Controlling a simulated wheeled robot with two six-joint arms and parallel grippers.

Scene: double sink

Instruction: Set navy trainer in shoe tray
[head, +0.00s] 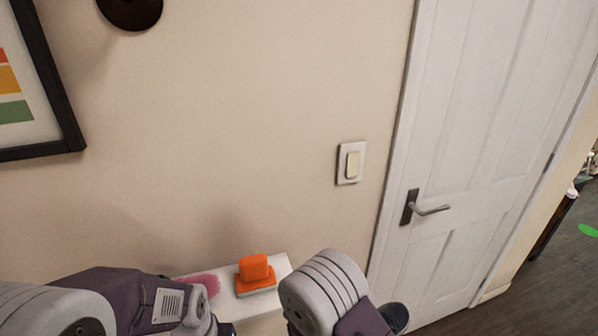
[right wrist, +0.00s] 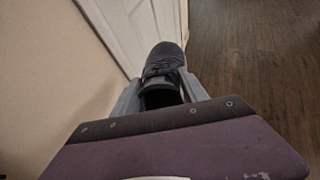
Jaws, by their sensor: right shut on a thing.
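The navy trainer (right wrist: 165,60) is between the fingers of my right gripper (right wrist: 160,95) in the right wrist view. The gripper is shut on it near its heel opening, and its laced toe points away from the wrist. In the head view a dark piece of the trainer (head: 395,316) shows beside my right arm, at the bottom edge. The right fingers are hidden there. My left arm enters at the bottom left of the head view, but its gripper is not visible. No shoe tray is visible in either view.
A white ledge (head: 222,290) against the wall holds an orange-handled block (head: 255,274) and has a pink stain. A white door (head: 470,150) with a lever handle (head: 425,209) stands right of a light switch (head: 350,163). Dark wood floor (head: 545,275) is open at the right.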

